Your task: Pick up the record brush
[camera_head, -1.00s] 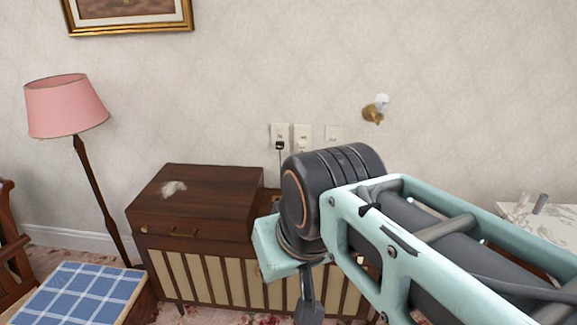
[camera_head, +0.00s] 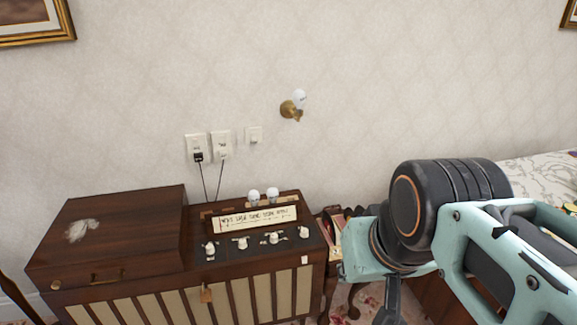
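I cannot make out a record brush for certain in this view. A wooden record cabinet (camera_head: 165,303) stands against the wall at the lower left, with a closed dark lid (camera_head: 130,232) on its left part. A small whitish patch or object (camera_head: 82,230) lies on that lid; I cannot tell what it is. The radio panel (camera_head: 232,240) on the right part has a lit-looking dial strip and several white knobs. My arm fills the lower right, and a dark part of it runs out of the bottom edge. My gripper's fingers are not visible.
Two small white-topped items (camera_head: 263,196) stand at the back of the radio panel. A narrow rack (camera_head: 333,222) stands right of the cabinet, partly behind my arm. A patterned pale surface (camera_head: 540,170) is at the far right. Wall sockets with cords (camera_head: 208,150) are above the cabinet.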

